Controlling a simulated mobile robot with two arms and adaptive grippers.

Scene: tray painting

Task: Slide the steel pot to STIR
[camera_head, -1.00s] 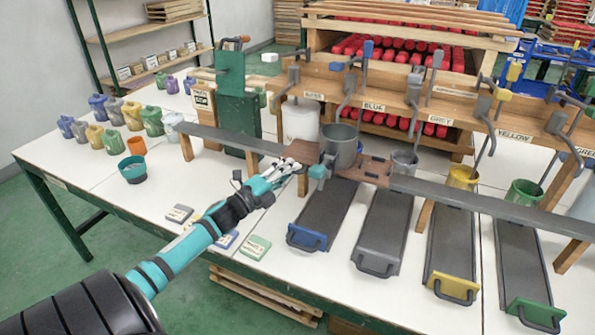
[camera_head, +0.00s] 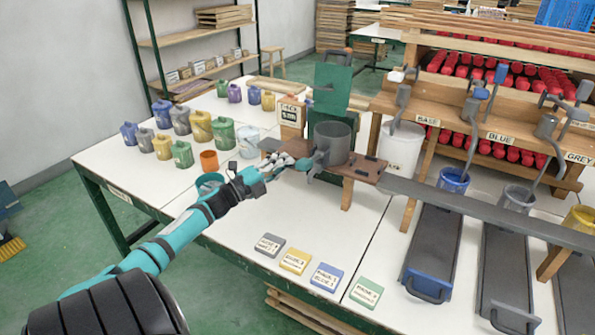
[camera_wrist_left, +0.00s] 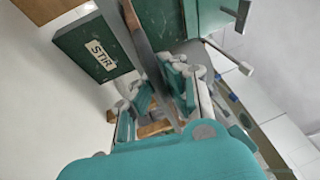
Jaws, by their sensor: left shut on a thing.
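The steel pot (camera_head: 333,142) is a grey, open-topped can, upright on a brown carriage (camera_head: 357,168) on the long grey rail. It is near the rail's left end, in front of the green stirring machine (camera_head: 333,80). My left gripper (camera_head: 290,163) is at the pot's left side, shut on what looks like its handle; the fingers partly hide the grip. In the left wrist view, the gripper (camera_wrist_left: 155,103) is close to the rail, and a dark green base (camera_wrist_left: 95,58) bears a STIR sign (camera_wrist_left: 101,54). My right gripper is not in view.
A white bucket (camera_head: 402,150) stands under the BASE tap, right of the pot.

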